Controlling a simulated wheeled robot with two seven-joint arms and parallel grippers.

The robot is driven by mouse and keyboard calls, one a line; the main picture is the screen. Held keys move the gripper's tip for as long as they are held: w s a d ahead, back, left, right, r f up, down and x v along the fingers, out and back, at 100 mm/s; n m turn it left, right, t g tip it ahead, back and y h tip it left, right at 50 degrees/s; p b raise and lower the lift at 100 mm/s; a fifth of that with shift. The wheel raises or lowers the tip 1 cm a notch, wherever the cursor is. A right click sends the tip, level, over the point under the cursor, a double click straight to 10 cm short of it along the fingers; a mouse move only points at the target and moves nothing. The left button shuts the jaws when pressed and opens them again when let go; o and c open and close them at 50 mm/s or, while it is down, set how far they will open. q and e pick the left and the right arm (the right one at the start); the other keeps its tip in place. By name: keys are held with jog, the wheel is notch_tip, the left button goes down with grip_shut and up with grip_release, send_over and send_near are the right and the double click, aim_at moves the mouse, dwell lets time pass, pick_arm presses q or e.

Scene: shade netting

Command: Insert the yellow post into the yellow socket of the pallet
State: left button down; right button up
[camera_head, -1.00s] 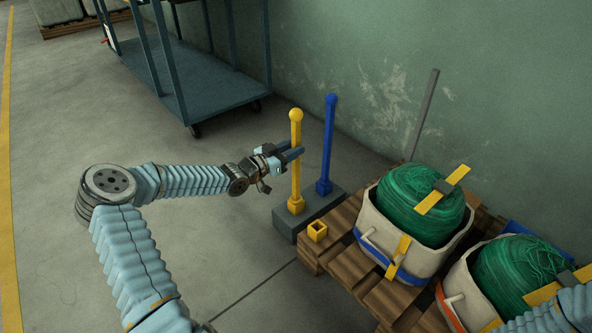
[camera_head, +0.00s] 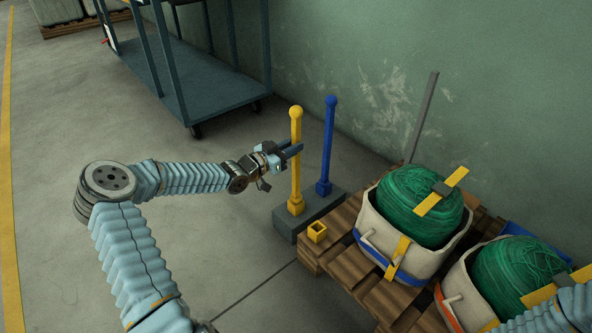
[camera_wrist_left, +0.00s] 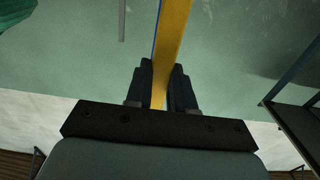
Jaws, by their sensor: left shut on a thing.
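The yellow post (camera_head: 296,170) stands upright with its foot on a dark grey block (camera_head: 310,219) on the floor, left of the pallet. My left gripper (camera_head: 290,152) is shut around the upper half of the post, below its round knob. In the left wrist view the yellow post (camera_wrist_left: 175,35) runs between the two dark fingers (camera_wrist_left: 160,88). The yellow socket (camera_head: 317,232), a small square open box, sits empty on the near left corner of the wooden pallet (camera_head: 345,222). My right gripper is out of view; only part of my right arm shows at the lower right.
A blue post (camera_head: 328,145) stands on the same block, close right of the yellow one. Two white bags (camera_head: 385,233) of green netting (camera_head: 415,205) fill much of the pallet. A grey rod (camera_head: 424,115) leans up behind. A cart (camera_head: 195,85) stands farther back. The left floor is clear.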

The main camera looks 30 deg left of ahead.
aim_at(293, 121)
pick_arm(q)
jog(key=shift+r, duration=0.45)
jog(key=shift+r+p, duration=0.75)
jog(key=shift+r, duration=0.25)
jog(key=shift+r+p, duration=0.65)
jog(key=shift+r, duration=0.35)
jog(key=shift+r+p, duration=0.7)
jog(key=shift+r, duration=0.3)
jog(key=shift+r+p, duration=0.7)
jog(key=shift+r, duration=0.2)
